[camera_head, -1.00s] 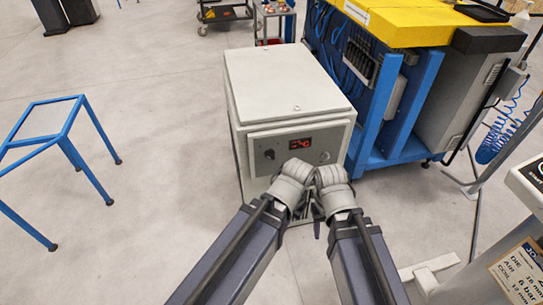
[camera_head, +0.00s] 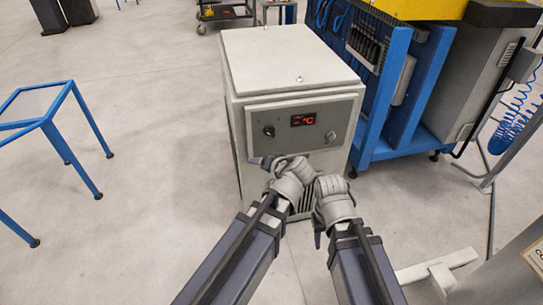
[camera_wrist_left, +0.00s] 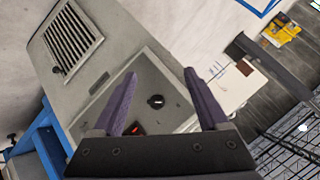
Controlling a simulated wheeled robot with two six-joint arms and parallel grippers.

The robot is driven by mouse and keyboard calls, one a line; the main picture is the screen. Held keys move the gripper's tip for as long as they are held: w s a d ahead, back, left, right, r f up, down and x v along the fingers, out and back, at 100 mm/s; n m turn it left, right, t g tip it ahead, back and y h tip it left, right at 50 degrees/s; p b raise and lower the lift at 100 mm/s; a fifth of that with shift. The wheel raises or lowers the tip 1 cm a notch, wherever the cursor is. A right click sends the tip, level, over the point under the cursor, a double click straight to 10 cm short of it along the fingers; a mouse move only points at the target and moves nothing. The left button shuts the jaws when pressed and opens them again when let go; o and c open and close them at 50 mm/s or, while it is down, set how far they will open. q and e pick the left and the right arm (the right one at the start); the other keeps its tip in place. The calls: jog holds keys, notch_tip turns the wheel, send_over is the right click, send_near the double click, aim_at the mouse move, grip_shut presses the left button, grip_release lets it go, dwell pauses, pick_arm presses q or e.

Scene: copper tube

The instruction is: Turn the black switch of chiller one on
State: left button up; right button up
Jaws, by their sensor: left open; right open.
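The chiller (camera_head: 290,60) is a pale grey box with a sloped front panel. Its black switch (camera_head: 268,131) is a small round knob on the panel's left, left of the red lit display (camera_head: 303,120). In the left wrist view, the switch (camera_wrist_left: 156,101) lies between my two purple fingers, apart from both. My left gripper (camera_wrist_left: 160,74) is open and empty; in the head view, it (camera_head: 262,162) is just below the switch, partly hidden by its own wrist. My right gripper (camera_head: 318,237) is open and low in front of the chiller, its fingers pointing down.
A round metal fitting (camera_head: 331,137) sits on the panel's right. A blue-framed bench (camera_head: 385,100) stands close on the chiller's right. A blue-framed table (camera_head: 45,105) is far left. The floor between that table and the chiller is clear.

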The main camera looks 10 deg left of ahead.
pick_arm(q)
jog(key=shift+o, duration=0.4)
jog(key=w+f+t+y+b, duration=0.1)
jog(key=w+f+t+b, duration=0.2)
jog(key=w+b, duration=0.3)
jog(key=shift+w+a+m+t+b, duration=0.35)
jog(key=shift+t+b, duration=0.35)
jog(key=shift+b, duration=0.4)
jog(key=m+t+b, duration=0.2)
jog(key=t+b, duration=0.2)
jog(key=b, duration=0.2)
send_near(271, 135)
jog(key=shift+w+a, duration=0.35)
jog(key=shift+w, duration=0.05)
pick_arm(e)
notch_tip(271, 135, down, 17)
pick_arm(q)
jog(key=x, duration=0.7)
jog(key=shift+w+a+f, duration=0.1)
jog(key=shift+w, duration=0.25)
pick_arm(e)
jog(key=shift+r, duration=0.1)
pick_arm(q)
jog(key=shift+m, duration=0.25)
grip_shut()
